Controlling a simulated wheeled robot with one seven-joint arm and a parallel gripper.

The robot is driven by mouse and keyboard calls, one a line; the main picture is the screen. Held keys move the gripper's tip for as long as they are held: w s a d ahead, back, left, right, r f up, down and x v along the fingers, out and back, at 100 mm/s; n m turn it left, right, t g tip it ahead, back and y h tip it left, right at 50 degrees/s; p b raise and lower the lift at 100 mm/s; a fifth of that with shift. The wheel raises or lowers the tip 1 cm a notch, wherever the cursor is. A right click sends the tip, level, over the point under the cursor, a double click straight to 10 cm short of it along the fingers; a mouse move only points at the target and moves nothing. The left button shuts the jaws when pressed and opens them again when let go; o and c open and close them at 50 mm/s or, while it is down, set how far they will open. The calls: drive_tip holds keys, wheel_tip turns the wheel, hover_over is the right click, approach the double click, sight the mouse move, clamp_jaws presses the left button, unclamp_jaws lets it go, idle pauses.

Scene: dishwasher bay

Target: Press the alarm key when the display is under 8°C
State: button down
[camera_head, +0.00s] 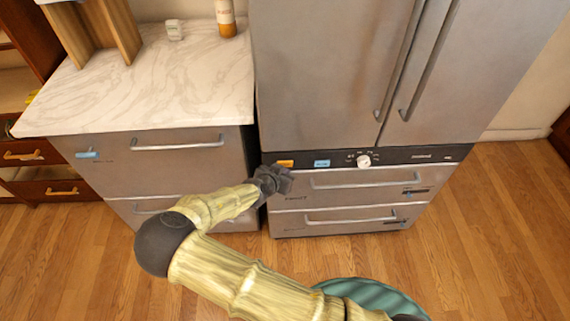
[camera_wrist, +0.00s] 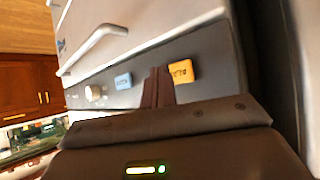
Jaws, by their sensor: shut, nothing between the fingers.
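A dark control strip (camera_head: 400,157) runs across the steel fridge, under its tall doors. An orange key (camera_head: 285,163) is at the strip's left end, with a blue key (camera_head: 322,163) to its right. Their lettering is too small to read in the head view. The orange key (camera_wrist: 182,71) and the blue key (camera_wrist: 123,81) also show in the wrist view. My gripper (camera_head: 284,178) is shut and empty, just in front of the orange key. In the wrist view its fingertips (camera_wrist: 158,84) overlap the orange key's edge; contact cannot be told. No temperature reading is legible.
A white knob (camera_head: 364,160) sits on the strip right of the blue key. Drawers with bar handles (camera_head: 365,179) lie below. A marble-topped cabinet (camera_head: 150,85) stands to the left, holding a bottle (camera_head: 226,18). The wooden floor in front is mostly free.

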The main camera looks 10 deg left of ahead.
drive_tip(key=shift+s, duration=0.1)
drive_tip(key=s, duration=0.2)
drive_tip(key=s+d+p, duration=0.1)
drive_tip(key=s, duration=0.1)
drive_tip(key=shift+s+d, duration=0.2)
drive_tip(key=shift+s, duration=0.1)
idle(0.4)
idle(0.6)
drive_tip(key=s+d+r+m+g+p, duration=0.1)
drive_tip(key=d+r+g+p, duration=0.1)
drive_tip(key=d+r+g, duration=0.3)
drive_tip(key=s+d+r+g+p, duration=0.2)
drive_tip(key=d+r+p, duration=0.15)
drive_tip(key=d, duration=0.35)
drive_tip(key=s+d+r+n+y+p, duration=0.1)
drive_tip(key=s+d+r, duration=0.2)
drive_tip(key=d+r, duration=0.2)
drive_tip(key=s+d+r+n+y+p, duration=0.1)
drive_tip(key=d+r, duration=0.4)
drive_tip(key=r, duration=0.6)
drive_tip(key=s+d+r+n+p, duration=0.1)
drive_tip(key=s+d+r+p, duration=0.2)
drive_tip(key=s+d+r, duration=0.2)
wheel_tip(320, 180, up, 4)
drive_tip(key=shift+s+d+f+n+g+y, duration=0.1)
drive_tip(key=shift+s+d+n+g+y, duration=0.1)
drive_tip(key=shift+s+n+g+y, duration=0.3)
